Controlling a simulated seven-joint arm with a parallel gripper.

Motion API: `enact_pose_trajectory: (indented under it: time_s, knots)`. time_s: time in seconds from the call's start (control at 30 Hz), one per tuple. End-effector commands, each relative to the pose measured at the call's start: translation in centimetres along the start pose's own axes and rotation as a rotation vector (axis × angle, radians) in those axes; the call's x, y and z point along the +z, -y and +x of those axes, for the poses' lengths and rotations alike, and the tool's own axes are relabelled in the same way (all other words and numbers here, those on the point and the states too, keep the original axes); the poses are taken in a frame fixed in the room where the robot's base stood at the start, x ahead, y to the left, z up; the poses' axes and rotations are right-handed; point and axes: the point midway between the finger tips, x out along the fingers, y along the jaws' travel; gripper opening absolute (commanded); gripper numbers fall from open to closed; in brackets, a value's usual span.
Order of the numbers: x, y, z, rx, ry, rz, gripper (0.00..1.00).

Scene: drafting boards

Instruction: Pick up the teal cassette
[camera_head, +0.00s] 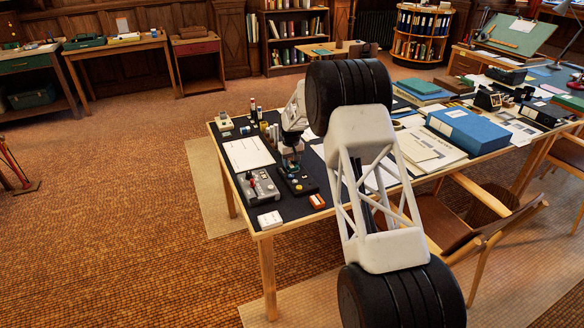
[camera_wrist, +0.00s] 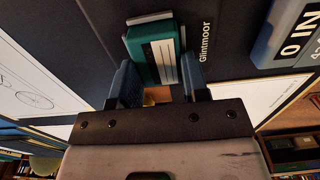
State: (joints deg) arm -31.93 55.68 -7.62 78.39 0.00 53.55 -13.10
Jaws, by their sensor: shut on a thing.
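The teal cassette (camera_wrist: 139,50), with a white striped label, sits between the two fingers of my gripper (camera_wrist: 159,66) in the wrist view. The fingers are shut on its two long sides, and its far end reaches out past the fingertips. In the head view my gripper (camera_head: 291,163) is low over the dark mat at the left end of the table, just above a dark device (camera_head: 303,187). The cassette is too small there to make out clearly. I cannot tell whether it touches the surface below.
A grey device with knobs (camera_head: 258,188) stands close on the left, with a white sheet (camera_head: 247,153) behind it. Small bottles (camera_head: 254,112) stand at the back. An orange-and-white box (camera_head: 317,201) lies near the front edge. A blue box file (camera_head: 468,129) is farther right.

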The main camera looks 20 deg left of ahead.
Motion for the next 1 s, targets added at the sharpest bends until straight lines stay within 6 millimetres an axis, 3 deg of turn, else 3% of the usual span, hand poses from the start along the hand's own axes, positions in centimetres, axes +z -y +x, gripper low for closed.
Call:
enact_pose_trajectory:
  time_s: [0.43, 0.8, 1.0]
  knots:
    - [0.0, 0.0, -0.6, 0.0, -0.001, 0.0, 0.18]
    - [-0.1, 0.0, -3.7, 0.001, -0.002, 0.0, 0.18]
    - [1.7, 0.4, -3.8, 0.0, 0.001, 0.0, 0.18]
